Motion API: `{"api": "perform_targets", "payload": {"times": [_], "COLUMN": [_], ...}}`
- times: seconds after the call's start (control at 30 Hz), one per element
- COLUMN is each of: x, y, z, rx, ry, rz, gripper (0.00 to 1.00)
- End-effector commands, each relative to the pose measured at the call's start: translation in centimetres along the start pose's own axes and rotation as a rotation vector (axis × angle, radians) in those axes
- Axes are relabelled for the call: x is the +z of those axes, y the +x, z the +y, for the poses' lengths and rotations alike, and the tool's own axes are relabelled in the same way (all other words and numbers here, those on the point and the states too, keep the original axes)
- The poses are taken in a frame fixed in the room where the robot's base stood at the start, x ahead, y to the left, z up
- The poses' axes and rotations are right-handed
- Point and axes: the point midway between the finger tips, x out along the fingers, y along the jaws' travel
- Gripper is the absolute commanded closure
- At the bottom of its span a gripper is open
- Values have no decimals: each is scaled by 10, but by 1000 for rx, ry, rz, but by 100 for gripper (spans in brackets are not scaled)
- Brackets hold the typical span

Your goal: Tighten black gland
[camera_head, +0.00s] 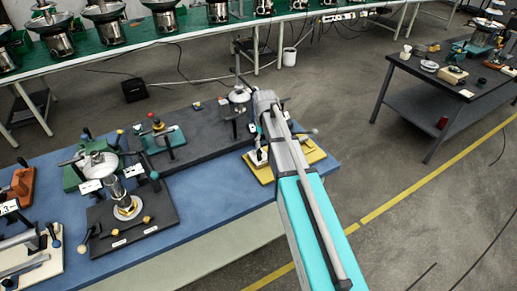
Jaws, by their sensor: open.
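I cannot pick out the black gland for certain. Several small fixtures with black knobs stand on the blue table (214,219). A black board (158,235) in the front middle carries a shiny metal cylinder (114,188) on a round base, with yellow wing-shaped pieces beside it. A yellow plate (308,157) at the table's right end bears a fixture partly covered by my arm. My arm reaches from the lower right over that plate. My gripper cannot be made out; the arm's end hides that spot.
A dark grey board (205,135) behind holds a metal stand (239,95) and a teal fixture (163,138). A green fixture (82,178) and an orange one (22,184) stand left. A second dark table (429,85) is at the right. Open floor lies between.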

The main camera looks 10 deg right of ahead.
Motion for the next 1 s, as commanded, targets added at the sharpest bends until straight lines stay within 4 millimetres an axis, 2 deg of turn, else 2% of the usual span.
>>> {"api": "perform_targets", "payload": {"times": [0.03, 0.1, 0.3, 1.0], "x": [-24, -41, -68, -72], "y": [1, 2, 2, 8], "z": [16, 27, 45, 47], "rx": [-2, -6, -14, -15], "ry": [-51, -126, -258, -288], "rz": [-3, -8, -16, -17], "gripper": [29, 29, 29, 29]}}
